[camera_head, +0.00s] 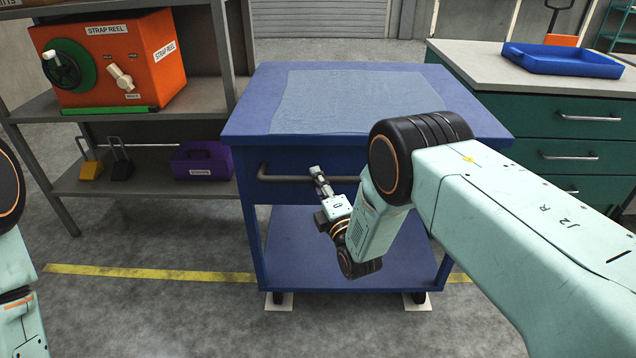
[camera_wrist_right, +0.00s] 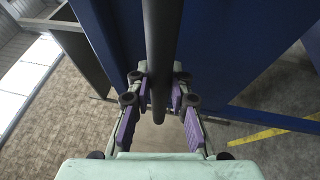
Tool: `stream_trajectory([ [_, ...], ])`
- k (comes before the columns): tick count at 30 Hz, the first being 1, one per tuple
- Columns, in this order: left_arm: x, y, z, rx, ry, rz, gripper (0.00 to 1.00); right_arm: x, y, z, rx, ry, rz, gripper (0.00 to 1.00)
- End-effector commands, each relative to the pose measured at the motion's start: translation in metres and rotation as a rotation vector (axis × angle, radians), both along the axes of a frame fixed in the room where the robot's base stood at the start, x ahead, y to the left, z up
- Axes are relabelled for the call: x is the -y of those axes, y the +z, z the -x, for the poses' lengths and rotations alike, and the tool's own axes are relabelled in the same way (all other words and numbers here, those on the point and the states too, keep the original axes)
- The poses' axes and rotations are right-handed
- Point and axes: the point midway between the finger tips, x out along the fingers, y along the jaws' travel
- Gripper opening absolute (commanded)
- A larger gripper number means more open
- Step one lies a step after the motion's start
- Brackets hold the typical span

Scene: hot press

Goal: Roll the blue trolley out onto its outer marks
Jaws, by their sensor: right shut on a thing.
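The blue trolley (camera_head: 240,118) stands upright in the middle of the head view, with a grey mat on its top and an open lower shelf (camera_head: 310,262). Its dark bar handle (camera_head: 285,179) runs across the front. My right gripper (camera_head: 320,180) is shut on this handle. In the right wrist view the bar (camera_wrist_right: 161,45) runs between the purple-padded fingers (camera_wrist_right: 158,95). White floor marks (camera_head: 268,303) (camera_head: 424,304) show under the front casters, which appear to be on them. The rear casters are hidden. My left gripper is out of view; only part of the left arm shows.
A grey shelf rack (camera_head: 185,122) on the left carries an orange strap reel (camera_head: 115,75) and a purple box (camera_head: 202,160). A green drawer cabinet (camera_head: 545,105) with a blue tray (camera_head: 565,60) stands on the right. A yellow line (camera_head: 150,274) crosses the floor. Floor in front looks clear.

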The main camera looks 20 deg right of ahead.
Motion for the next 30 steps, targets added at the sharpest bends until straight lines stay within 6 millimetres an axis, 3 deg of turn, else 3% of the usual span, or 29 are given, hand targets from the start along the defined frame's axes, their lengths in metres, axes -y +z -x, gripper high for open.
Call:
stream_trajectory([
  [8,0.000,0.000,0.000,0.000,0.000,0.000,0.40,-0.001,-0.006,0.003,-0.008,0.006,0.000,0.00],
  [9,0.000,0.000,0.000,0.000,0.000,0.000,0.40,-0.001,-0.006,0.003,-0.009,0.007,0.000,0.22],
  [17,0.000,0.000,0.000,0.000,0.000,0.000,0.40,-0.001,-0.004,0.003,-0.004,0.005,0.000,0.43],
  [25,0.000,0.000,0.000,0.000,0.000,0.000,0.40,-0.002,-0.002,0.004,-0.002,0.004,0.000,0.43],
  [30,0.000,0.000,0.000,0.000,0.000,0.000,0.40,0.000,-0.005,0.017,-0.004,0.004,0.000,0.43],
])
